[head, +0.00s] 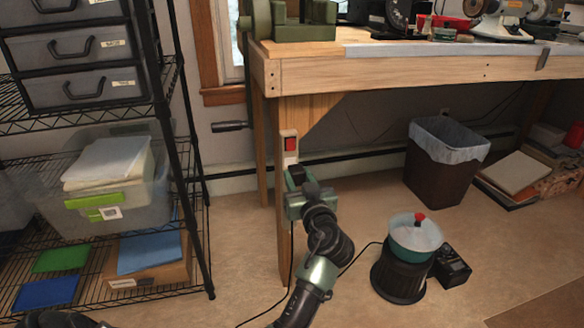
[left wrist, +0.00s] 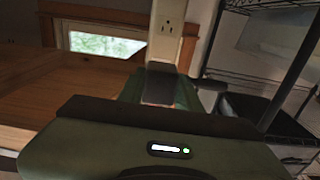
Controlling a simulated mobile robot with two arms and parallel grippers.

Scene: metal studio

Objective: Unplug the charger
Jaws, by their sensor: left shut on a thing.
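My left gripper (head: 297,175) is at the lower end of a pale power strip (head: 290,150) with a red switch, on the front leg of the workbench. It is shut on the charger, which is mostly hidden by the gripper in the head view. In the left wrist view, a dark block (left wrist: 159,88) shows just below the strip's outlet face (left wrist: 166,28); I cannot tell if it is charger or finger. Whether the prongs are still in the strip is hidden. A thin black cable hangs below the gripper. My right gripper is not in view.
A wire shelf rack (head: 190,150) with bins stands close on the left. The workbench (head: 400,70) overhangs behind. A green bowl-like device (head: 415,235) on a black base and a small black box (head: 452,268) stand on the floor. A bin (head: 440,170) stands behind them.

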